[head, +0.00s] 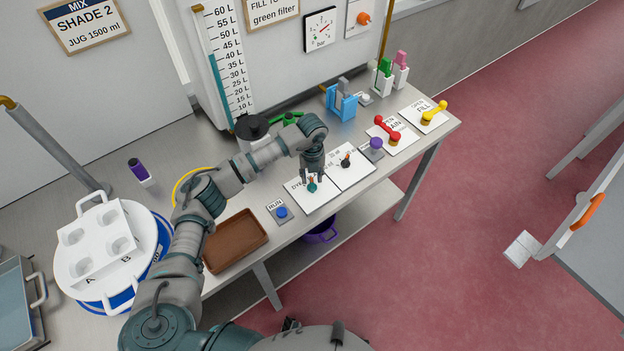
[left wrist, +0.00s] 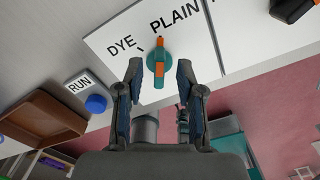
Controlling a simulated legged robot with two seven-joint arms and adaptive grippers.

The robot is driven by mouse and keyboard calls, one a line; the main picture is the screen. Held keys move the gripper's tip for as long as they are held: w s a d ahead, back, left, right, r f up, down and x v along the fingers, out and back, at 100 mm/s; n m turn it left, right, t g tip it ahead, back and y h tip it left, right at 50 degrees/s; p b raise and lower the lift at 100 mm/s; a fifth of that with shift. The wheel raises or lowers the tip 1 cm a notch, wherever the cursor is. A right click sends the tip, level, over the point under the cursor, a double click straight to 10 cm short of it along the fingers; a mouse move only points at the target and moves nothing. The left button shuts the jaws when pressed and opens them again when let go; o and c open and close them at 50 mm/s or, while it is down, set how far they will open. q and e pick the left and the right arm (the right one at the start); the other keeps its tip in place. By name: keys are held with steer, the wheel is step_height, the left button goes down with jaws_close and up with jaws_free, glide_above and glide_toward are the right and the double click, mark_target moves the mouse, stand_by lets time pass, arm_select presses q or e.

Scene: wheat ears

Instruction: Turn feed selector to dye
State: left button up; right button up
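The feed selector is a round teal knob (left wrist: 158,62) with an orange pointer, on a white plate (left wrist: 118,22) lettered DYE and PLAIN. In the left wrist view its pointer stands nearly upright, towards the start of the word PLAIN and to the right of DYE. The knob also shows in the head view (head: 312,187), partly below the fingers. My left gripper (left wrist: 158,74) is open, with one finger on each side of the knob; it comes down from above in the head view (head: 313,176). I cannot tell whether the fingers touch the knob. My right gripper is not in view.
A blue RUN button (head: 282,212) and a brown tray (head: 236,241) lie left of the plate. A second plate with a dark knob (head: 345,161) and a purple knob (head: 376,144) are to the right. Red (head: 387,128) and yellow (head: 434,112) handles stand farther right.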

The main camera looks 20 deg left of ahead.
arm_select(q)
steer(key=shift+f, duration=1.35)
jaws_close()
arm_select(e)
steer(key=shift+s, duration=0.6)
